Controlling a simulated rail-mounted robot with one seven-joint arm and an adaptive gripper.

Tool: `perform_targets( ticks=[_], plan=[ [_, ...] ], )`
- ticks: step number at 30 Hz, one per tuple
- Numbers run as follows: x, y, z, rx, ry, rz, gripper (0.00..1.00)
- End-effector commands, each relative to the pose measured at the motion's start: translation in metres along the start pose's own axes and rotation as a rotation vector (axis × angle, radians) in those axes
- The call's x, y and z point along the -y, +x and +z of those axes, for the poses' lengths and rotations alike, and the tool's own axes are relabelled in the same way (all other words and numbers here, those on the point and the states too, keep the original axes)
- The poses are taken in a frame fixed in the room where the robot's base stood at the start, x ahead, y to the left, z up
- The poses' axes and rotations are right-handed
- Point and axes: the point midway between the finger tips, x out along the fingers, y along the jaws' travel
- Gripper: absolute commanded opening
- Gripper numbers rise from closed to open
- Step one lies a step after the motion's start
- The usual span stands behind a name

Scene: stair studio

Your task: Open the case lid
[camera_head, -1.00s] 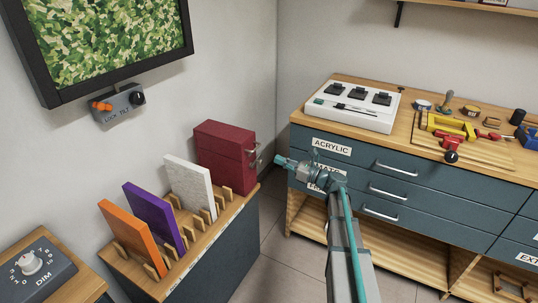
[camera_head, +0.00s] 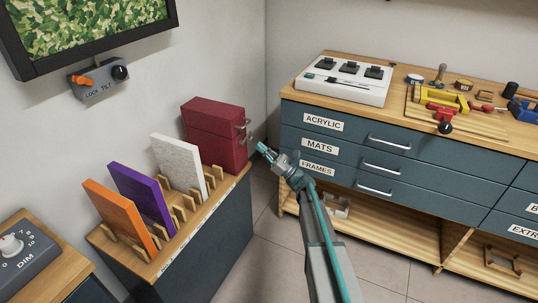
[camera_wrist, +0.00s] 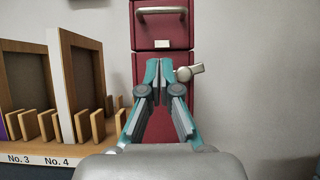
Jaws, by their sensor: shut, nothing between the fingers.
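The case is a dark red upright box (camera_head: 214,135) at the far end of the wooden rack. A seam separates its upper part, the lid, which looks shut. In the wrist view the lid (camera_wrist: 147,32) carries a metal handle (camera_wrist: 162,12) and a small pale plate. A metal latch with a round knob (camera_wrist: 198,68) sits just below the seam, right of my fingers. My gripper (camera_head: 261,147) is shut and empty, just right of the case front. In the wrist view its fingertips (camera_wrist: 159,64) overlap the case front below the seam; contact cannot be told.
Orange (camera_head: 121,217), purple (camera_head: 143,198) and white (camera_head: 178,165) panels stand in rack slots left of the case. A drawer bench (camera_head: 400,175) with a white switch box (camera_head: 342,80) and tools stands to the right. Floor shows between rack and bench.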

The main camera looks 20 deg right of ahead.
Motion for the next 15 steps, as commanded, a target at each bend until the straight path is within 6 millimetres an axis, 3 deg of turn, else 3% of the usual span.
perform_targets(
  ticks=[6, 15],
  plan=[
    [0.001, 0.044, 0.0, 0.001, 0.0, 0.001, 0.0],
    [0.0, 0.067, 0.025, 0.0, 0.001, -0.001, 0.0]
  ],
)
